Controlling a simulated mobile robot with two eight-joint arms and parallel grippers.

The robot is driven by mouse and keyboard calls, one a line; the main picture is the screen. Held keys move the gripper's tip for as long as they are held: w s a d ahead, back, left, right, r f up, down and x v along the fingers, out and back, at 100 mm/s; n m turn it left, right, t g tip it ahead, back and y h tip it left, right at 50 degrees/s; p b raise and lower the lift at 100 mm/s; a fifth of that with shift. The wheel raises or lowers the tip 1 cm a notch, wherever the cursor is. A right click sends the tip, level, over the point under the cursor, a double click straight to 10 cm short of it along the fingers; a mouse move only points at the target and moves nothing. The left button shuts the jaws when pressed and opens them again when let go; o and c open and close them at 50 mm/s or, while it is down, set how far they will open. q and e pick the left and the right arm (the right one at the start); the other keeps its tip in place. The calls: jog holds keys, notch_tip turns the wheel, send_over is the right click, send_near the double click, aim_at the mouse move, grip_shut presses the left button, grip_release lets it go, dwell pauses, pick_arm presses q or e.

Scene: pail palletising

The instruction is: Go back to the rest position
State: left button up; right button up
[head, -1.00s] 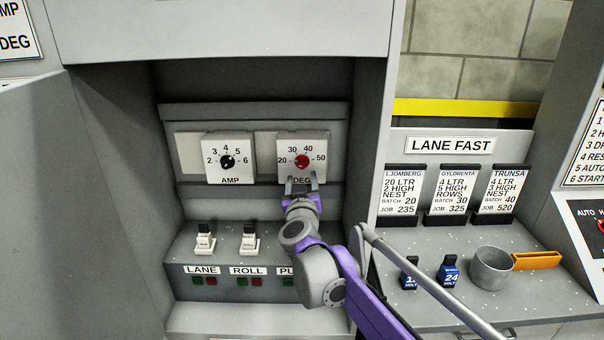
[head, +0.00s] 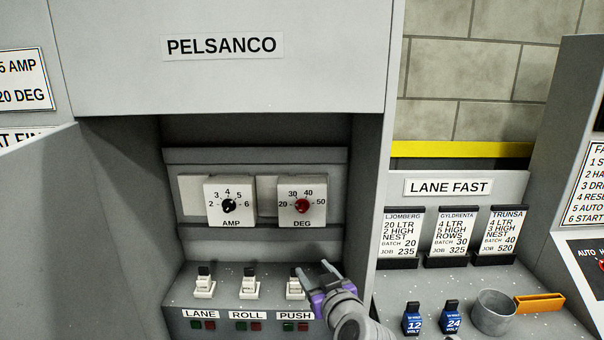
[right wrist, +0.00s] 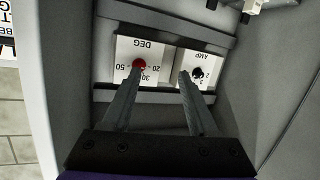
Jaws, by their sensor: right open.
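My right gripper (head: 318,278) is open and empty. In the head view it is low in front of the cabinet recess, over the PUSH switch (head: 294,287), which it partly hides. The red DEG knob (head: 302,206) and the black AMP knob (head: 229,206) sit on white dials above it, and the gripper is apart from both. In the right wrist view the two fingers (right wrist: 158,85) are spread, with the red knob (right wrist: 139,65) and the black knob (right wrist: 197,73) upside down beyond them. My left gripper is not in view.
The LANE switch (head: 204,284) and ROLL switch (head: 249,284) stand left of the gripper. On the right counter are two blue volt blocks (head: 412,318), a grey cup (head: 493,312) with an orange handle, and several order cards (head: 452,237). The recess side wall (head: 368,170) is close by.

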jog(key=s+d+f+m+g+h+p, duration=0.1)
jog(key=s+d+f+g, duration=0.2)
jog(key=s, duration=0.6)
jog(key=s+d+f+m+g+h+p, duration=0.2)
jog(key=s+d+f+g, duration=0.1)
jog(key=s+d+f, duration=0.4)
jog(key=s+d+f+m+g+h+p, duration=0.1)
jog(key=s+d+f+g, duration=0.2)
jog(key=s+d+f, duration=0.2)
jog(key=s+f, duration=0.3)
jog(key=s, duration=0.4)
jog(key=shift+s+m+h, duration=0.3)
jog(key=shift+s, duration=0.05)
jog(key=shift+f, duration=0.1)
jog(key=shift+c, duration=0.8)
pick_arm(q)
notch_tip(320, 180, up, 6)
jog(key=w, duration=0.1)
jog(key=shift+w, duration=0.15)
